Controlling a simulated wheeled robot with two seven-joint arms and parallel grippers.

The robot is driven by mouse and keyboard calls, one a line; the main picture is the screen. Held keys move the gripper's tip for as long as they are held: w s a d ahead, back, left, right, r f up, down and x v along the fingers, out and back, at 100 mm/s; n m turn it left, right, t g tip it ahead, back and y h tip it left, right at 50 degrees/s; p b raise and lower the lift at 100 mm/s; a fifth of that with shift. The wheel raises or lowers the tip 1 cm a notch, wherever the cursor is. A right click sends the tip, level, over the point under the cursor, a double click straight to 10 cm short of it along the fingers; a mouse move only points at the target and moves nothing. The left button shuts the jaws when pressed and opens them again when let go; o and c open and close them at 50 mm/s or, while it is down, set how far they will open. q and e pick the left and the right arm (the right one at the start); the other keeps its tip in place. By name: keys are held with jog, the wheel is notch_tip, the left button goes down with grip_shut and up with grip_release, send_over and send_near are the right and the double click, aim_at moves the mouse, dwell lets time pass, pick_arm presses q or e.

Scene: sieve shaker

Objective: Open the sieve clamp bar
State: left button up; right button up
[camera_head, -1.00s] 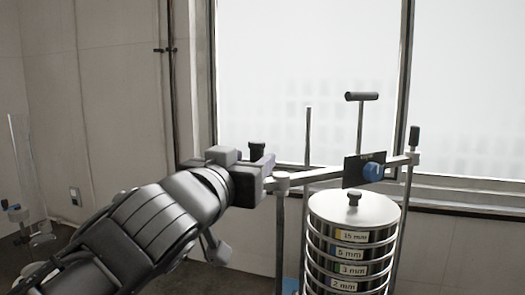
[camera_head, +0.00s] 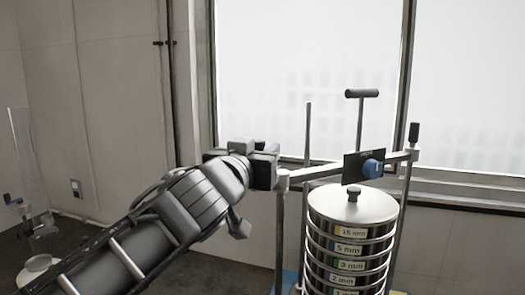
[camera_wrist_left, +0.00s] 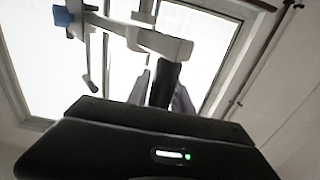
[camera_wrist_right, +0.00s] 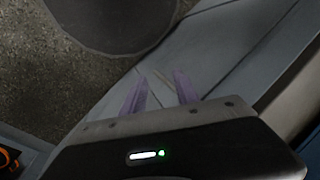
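The sieve clamp bar (camera_head: 325,171) is a pale metal bar spanning above the sieve stack (camera_head: 352,205) between two posts, with a dark plate and a blue knob (camera_head: 372,168). My left gripper (camera_head: 268,166) is at the bar's left end. In the left wrist view, a black upright handle (camera_wrist_left: 163,82) at the end of the white bar (camera_wrist_left: 160,42) stands between my left fingers (camera_wrist_left: 162,92), which look apart on either side of it. Contact cannot be made out. My right gripper (camera_wrist_right: 161,88) is open and empty, away from the bar.
Another black handle (camera_head: 414,133) stands at the bar's right end. A window and wall are close behind. Clear and white items (camera_head: 38,225) stand at the far left.

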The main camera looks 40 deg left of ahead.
pick_arm(q)
grip_shut()
dwell(1.0)
